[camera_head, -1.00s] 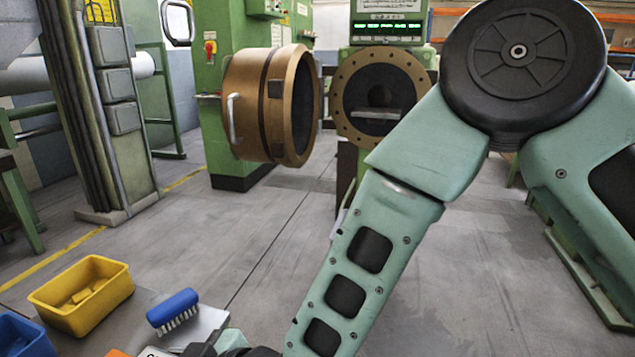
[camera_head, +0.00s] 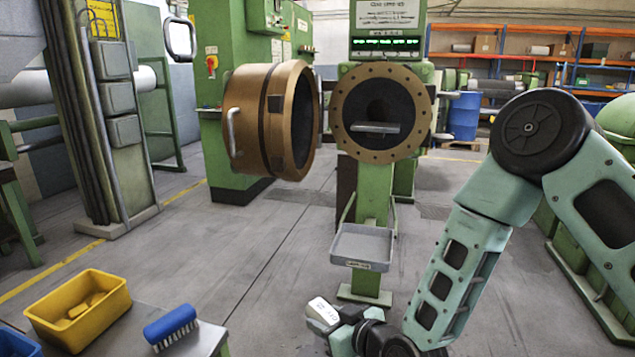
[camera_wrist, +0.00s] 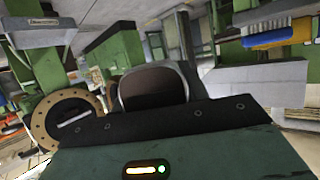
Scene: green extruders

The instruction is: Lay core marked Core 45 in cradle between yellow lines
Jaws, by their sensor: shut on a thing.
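My gripper (camera_head: 343,328) is shut on a white core (camera_head: 322,312) at the bottom centre of the head view. The core has dark lettering too small to read and is held in the air, clear of the table. In the wrist view a rounded grey-rimmed piece with a brown inside (camera_wrist: 153,88) shows beyond the gripper body; I cannot tell if it is the core's end. A grey shelf (camera_head: 375,128) sits inside the round bronze-flanged opening (camera_head: 342,88) of the green extruder. A grey labelled tray (camera_head: 362,264) stands below it. I make out no cradle with yellow lines.
The bronze door (camera_head: 240,125) of the extruder hangs open to the left. A table (camera_head: 205,340) at the lower left bears a yellow bin (camera_head: 55,325) and a blue brush (camera_head: 170,327). The floor ahead is clear. A blue barrel (camera_head: 463,116) stands at the back right.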

